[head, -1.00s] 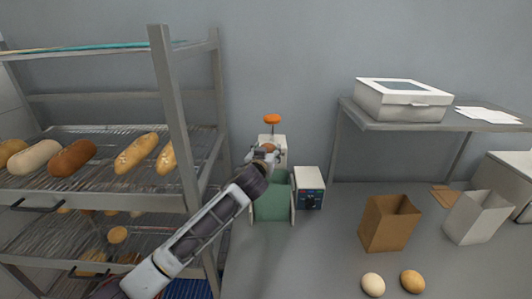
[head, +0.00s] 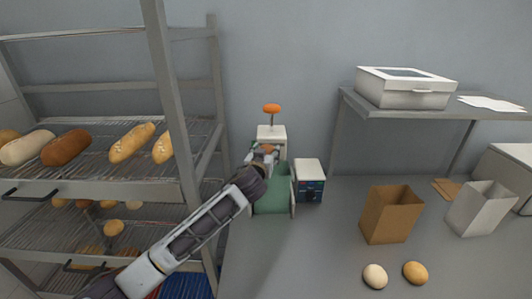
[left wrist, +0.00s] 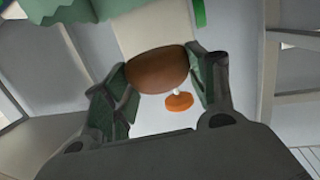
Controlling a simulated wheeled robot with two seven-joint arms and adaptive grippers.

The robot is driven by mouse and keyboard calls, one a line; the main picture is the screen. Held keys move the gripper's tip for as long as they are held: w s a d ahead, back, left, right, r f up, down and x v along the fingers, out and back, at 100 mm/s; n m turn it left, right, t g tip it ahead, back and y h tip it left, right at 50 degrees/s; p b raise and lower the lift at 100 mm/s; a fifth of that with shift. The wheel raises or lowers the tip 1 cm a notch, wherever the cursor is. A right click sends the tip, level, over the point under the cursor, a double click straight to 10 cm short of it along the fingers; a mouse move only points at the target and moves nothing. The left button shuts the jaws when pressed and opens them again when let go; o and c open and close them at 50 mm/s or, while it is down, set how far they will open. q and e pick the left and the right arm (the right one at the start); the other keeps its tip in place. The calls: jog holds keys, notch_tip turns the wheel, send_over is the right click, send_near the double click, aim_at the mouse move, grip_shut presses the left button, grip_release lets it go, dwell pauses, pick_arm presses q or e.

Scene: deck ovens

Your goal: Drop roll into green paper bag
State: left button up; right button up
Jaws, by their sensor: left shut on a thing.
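My left gripper (head: 264,151) is shut on a brown roll (left wrist: 157,71). The roll sits between both fingers in the left wrist view, and a little of it shows in the head view. The gripper is above the back end of a green, pale-sided piece (head: 272,203), in front of a white block with an orange knob (head: 272,109). I cannot tell whether this green piece is the green paper bag. A jagged green edge (left wrist: 70,12) shows at the top of the left wrist view. My right gripper is not in view.
An open brown bag (head: 389,217) and an open pale grey bag (head: 480,210) stand on the grey counter (head: 330,240). Two round rolls (head: 375,276) lie at its front. A bread rack (head: 172,110) stands left. A white box (head: 404,88) rests on the raised shelf.

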pick_arm(q)
jog(key=shift+f+b, duration=0.3)
jog(key=shift+f, duration=0.35)
jog(key=o, duration=1)
jog(key=shift+o, duration=0.2)
jog(key=v, duration=1.2)
dwell(0.6)
